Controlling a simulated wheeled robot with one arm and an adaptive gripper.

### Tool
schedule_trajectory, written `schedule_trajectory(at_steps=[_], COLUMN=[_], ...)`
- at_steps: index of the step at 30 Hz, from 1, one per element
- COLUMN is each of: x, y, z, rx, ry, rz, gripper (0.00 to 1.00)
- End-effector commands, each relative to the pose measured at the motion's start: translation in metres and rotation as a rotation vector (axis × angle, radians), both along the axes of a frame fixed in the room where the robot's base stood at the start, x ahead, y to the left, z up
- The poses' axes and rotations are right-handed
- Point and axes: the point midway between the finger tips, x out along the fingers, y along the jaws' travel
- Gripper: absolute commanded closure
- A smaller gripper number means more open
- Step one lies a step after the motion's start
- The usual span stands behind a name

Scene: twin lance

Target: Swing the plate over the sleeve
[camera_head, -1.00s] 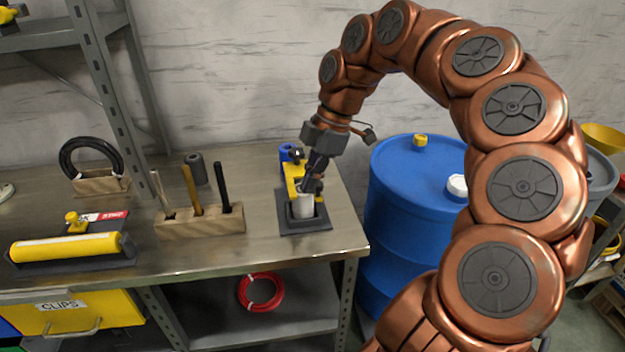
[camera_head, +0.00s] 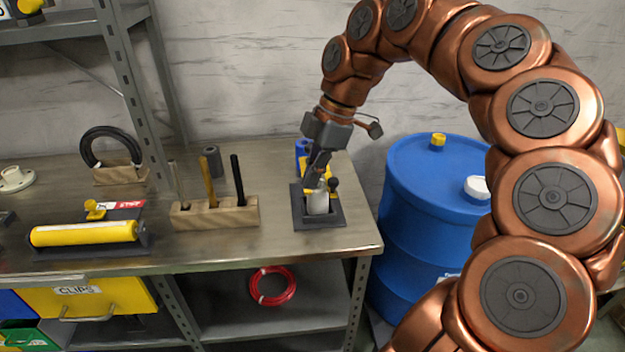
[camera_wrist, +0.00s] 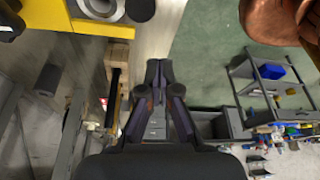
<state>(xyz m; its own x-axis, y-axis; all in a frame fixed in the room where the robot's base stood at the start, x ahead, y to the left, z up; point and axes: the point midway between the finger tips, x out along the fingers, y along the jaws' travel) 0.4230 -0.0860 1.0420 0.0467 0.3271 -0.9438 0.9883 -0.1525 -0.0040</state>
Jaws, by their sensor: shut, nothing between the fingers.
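The sleeve (camera_head: 317,203) is a pale grey upright cylinder in a dark square base on the bench's right end. The yellow plate (camera_head: 313,186) shows behind and above it, partly hidden by my gripper (camera_head: 317,180). A dark round knob (camera_head: 333,185) stands just right of it. In the wrist view the yellow plate (camera_wrist: 35,18) fills the top left corner, with a grey ring at its right edge that looks like the sleeve's top (camera_wrist: 100,9). My gripper (camera_wrist: 158,72) is shut and empty, pointing down beside the plate. I cannot tell whether it touches the plate.
A wooden block (camera_head: 216,213) with upright tools stands left of the fixture. A blue cylinder (camera_head: 302,150) is close behind it. A blue drum (camera_head: 430,215) stands right of the bench. A yellow roller (camera_head: 84,233) lies at the left. The bench front is clear.

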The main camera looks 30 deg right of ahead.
Motion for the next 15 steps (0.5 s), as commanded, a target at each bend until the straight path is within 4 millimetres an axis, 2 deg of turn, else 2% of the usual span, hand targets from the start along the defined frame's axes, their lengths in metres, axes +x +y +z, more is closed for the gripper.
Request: schedule_trajectory(at_steps=[15], x=[0.002], y=[-0.016], z=[0.047], rx=[0.001], ry=[-0.003], rz=[-0.001], gripper=[1.0])
